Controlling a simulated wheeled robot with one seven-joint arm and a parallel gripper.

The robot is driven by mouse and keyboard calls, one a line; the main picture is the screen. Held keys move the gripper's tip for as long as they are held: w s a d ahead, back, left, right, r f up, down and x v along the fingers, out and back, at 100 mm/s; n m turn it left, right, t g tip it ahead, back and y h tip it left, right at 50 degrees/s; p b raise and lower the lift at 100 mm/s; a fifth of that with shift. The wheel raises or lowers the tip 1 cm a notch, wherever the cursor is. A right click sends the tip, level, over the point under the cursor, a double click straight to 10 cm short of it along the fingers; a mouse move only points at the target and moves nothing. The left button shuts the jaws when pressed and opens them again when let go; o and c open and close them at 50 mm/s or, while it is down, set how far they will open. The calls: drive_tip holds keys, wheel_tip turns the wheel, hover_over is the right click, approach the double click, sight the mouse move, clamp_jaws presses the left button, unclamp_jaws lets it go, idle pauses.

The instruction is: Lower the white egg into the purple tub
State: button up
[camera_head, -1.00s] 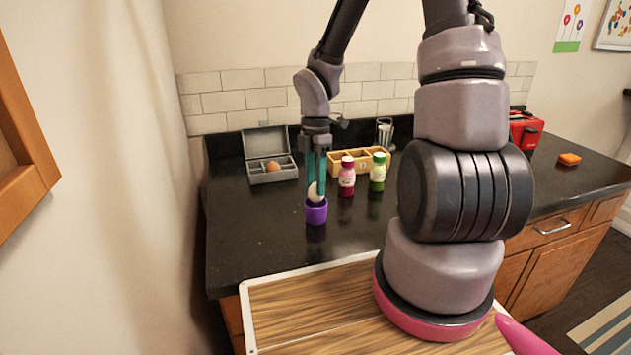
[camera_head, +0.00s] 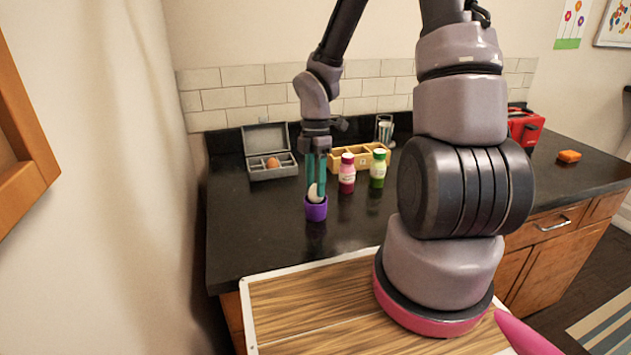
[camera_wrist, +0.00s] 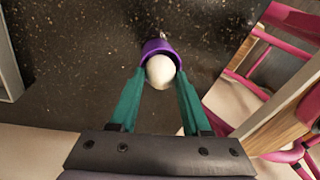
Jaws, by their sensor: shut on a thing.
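The white egg (camera_head: 313,192) is between the teal fingers of my gripper (camera_head: 316,186), at the mouth of the purple tub (camera_head: 316,210). The tub stands upright on the black counter. In the wrist view the egg (camera_wrist: 160,71) lies between the fingertips of my gripper (camera_wrist: 159,77), with the purple tub (camera_wrist: 158,46) around its far side. The egg's lower part is hidden by the tub's rim in the head view. I cannot tell whether the egg touches the tub's bottom.
A grey box (camera_head: 272,172) with an open lid holds a brown egg (camera_head: 272,164) behind the tub to the left. The counter (camera_head: 255,225) left of the tub is clear.

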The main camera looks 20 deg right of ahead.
drive_tip(key=shift+f, duration=0.55)
drive_tip(key=o, duration=0.9)
drive_tip(key=shift+c, duration=0.2)
wheel_tip(320, 180, up, 11)
drive_tip(key=w, duration=0.2)
drive_tip(key=s+d+r+m+t, duration=0.1)
drive_tip(key=s+r+m+t, duration=0.2)
drive_tip(key=r+m, duration=0.4)
drive_tip(key=s+d+r+m+t+y, duration=0.1)
drive_tip(key=s+r+m+t, duration=0.2)
drive_tip(key=s+r+m, duration=0.2)
drive_tip(key=s+d+r+m+t, duration=0.2)
drive_tip(key=s+r+m+t, duration=0.1)
drive_tip(key=r+m, duration=0.7)
drive_tip(key=s+m, duration=0.1)
drive_tip(key=m, duration=0.2)
drive_tip(key=shift+s, duration=0.15)
